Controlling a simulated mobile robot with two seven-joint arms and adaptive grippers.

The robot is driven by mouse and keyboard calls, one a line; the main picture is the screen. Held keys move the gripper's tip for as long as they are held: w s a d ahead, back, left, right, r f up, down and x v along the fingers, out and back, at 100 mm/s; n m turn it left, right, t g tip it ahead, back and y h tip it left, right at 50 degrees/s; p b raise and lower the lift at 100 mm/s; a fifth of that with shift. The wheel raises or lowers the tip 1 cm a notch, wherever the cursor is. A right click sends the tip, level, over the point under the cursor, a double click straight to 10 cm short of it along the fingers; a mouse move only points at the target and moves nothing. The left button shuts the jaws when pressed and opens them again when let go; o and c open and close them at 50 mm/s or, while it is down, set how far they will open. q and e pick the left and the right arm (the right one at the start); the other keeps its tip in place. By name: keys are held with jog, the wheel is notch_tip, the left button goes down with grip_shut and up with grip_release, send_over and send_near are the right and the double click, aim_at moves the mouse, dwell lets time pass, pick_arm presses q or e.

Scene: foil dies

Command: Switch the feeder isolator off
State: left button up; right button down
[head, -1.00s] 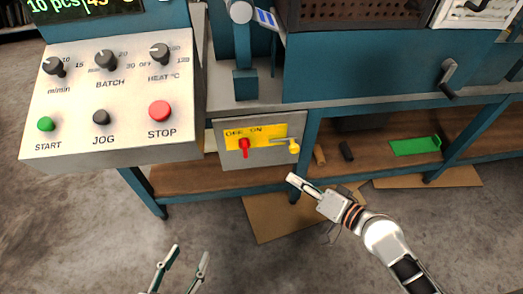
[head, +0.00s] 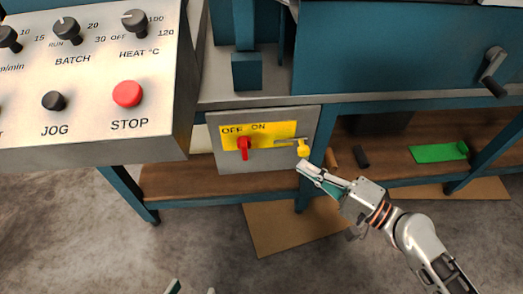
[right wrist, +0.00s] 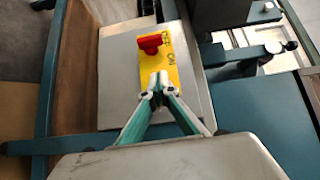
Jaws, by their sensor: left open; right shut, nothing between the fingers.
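The feeder isolator is a grey box (head: 225,160) with a yellow plate (head: 272,131) marked OFF and ON. A red handle (head: 243,147) hangs down from the plate, under the gap between the two words. A yellow knob (head: 303,149) on a thin bar sits at the plate's right end. In the right wrist view the red handle (right wrist: 150,43) lies beyond my fingertips. My right gripper (head: 302,167) is shut and empty, just below the yellow knob; contact cannot be told. My left gripper (head: 193,291) is open at the bottom edge, mostly out of view.
A control panel (head: 75,107) with knobs and START, JOG and STOP buttons juts out at the left. A wooden shelf (head: 215,180) runs below the box, with a green tray (head: 437,153) at the right. A crank handle (head: 493,72) sticks out at the upper right.

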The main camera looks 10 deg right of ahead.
aim_at(244, 149)
pick_arm(q)
jog(key=shift+a+f+m+y+p, duration=0.15)
jog(key=shift+a+m+y+p, duration=0.25)
jog(key=shift+a+m+p, duration=0.9)
pick_arm(e)
jog(key=s+a+p+x, duration=0.1)
jog(key=s+a+x, duration=0.1)
jog(key=x, duration=1.1)
jog(key=shift+r+n, duration=0.3)
jog(key=shift+r, duration=0.05)
